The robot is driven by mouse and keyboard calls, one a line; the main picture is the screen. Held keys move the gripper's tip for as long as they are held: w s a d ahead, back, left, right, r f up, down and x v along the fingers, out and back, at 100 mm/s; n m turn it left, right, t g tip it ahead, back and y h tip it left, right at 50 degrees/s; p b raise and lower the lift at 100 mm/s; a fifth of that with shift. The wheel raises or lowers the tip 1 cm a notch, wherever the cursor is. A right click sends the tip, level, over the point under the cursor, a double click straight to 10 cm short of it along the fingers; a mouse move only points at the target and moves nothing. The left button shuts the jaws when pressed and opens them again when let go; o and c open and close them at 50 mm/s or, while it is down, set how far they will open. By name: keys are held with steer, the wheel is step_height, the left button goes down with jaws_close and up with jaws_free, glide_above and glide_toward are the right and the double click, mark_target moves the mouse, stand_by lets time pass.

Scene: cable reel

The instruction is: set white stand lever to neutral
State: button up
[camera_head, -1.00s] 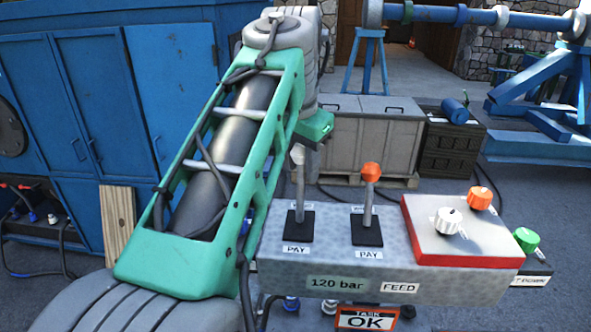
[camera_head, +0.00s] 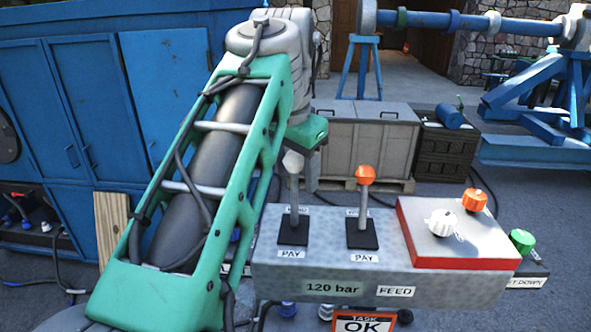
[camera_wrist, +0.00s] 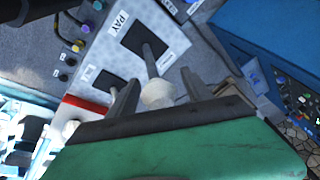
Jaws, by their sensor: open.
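The white-knobbed lever (camera_head: 293,165) stands in the left black slot plate of the grey control stand (camera_head: 330,270). It appears to lean toward the far side, away from the PAY label. My gripper (camera_head: 312,172) is right at its knob, partly beside and behind it in the head view. In the wrist view the white knob (camera_wrist: 158,95) lies between the two spread dark fingers of my gripper (camera_wrist: 160,88). The jaws are open; contact with the knob cannot be told.
An orange-knobbed lever (camera_head: 365,176) stands close by on the right. Farther right, a red-edged box (camera_head: 465,250) carries a white knob (camera_head: 442,222) and an orange knob (camera_head: 474,199). A green knob (camera_head: 521,240) sits beyond. Grey crates (camera_head: 365,140) stand behind.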

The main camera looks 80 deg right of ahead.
mark_target(292, 155)
steer(key=v, duration=0.7)
steer(key=shift+a+r, duration=0.15)
steer(key=shift+r, duration=0.2)
